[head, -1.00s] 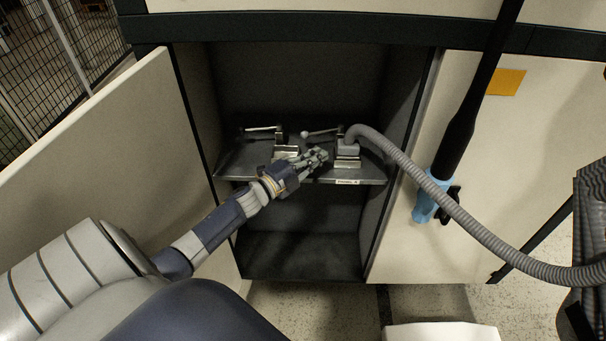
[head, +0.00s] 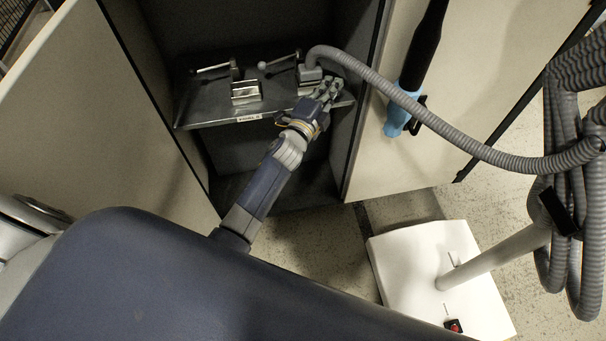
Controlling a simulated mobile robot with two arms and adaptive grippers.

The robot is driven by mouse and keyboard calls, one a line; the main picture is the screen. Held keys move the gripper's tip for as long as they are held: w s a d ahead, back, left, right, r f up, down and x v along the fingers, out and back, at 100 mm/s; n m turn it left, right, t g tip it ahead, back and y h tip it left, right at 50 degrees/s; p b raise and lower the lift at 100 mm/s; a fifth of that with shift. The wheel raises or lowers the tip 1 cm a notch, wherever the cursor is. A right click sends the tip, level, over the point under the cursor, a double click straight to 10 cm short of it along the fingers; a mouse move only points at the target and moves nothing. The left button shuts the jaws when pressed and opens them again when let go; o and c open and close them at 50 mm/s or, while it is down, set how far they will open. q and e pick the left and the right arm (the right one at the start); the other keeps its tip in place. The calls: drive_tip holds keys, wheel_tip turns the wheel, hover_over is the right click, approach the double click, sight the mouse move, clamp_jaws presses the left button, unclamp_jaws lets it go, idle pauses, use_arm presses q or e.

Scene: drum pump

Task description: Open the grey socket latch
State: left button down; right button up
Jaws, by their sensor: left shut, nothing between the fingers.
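Two metal sockets sit on a dark shelf (head: 205,106) inside the open cabinet. The left socket (head: 245,92) is empty, with a latch lever (head: 211,69) pointing left. The right socket (head: 306,73) has the grey hose (head: 375,82) plugged into it, and its latch lever with a round knob (head: 263,65) points left. I cannot tell which latch is the grey one. My left gripper (head: 330,86) is shut and empty, just right of and in front of the right socket. It looks close to the hose plug; contact cannot be told. My right gripper is not in view.
The cabinet's open door (head: 90,110) stands at the left. The hose runs right to a coiled bundle (head: 570,190). A black tube with a blue handle (head: 400,105) hangs before the right panel (head: 470,70). A white base with a pole (head: 400,270) stands on the floor.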

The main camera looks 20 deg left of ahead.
use_arm(q)
drive_tip(key=s+a, duration=0.1)
drive_tip(key=s, duration=0.9)
drive_tip(key=s+f+n+g, duration=0.2)
drive_tip(key=f, duration=0.8)
drive_tip(key=s+f+n+g+y+b, duration=0.1)
drive_tip(key=s+f+n+g, duration=0.1)
drive_tip(key=f, duration=0.9)
drive_tip(key=shift+s+a+f+g+b, duration=0.15)
drive_tip(key=shift+s+a+g+b, duration=0.1)
drive_tip(key=shift+s+g+b, duration=0.1)
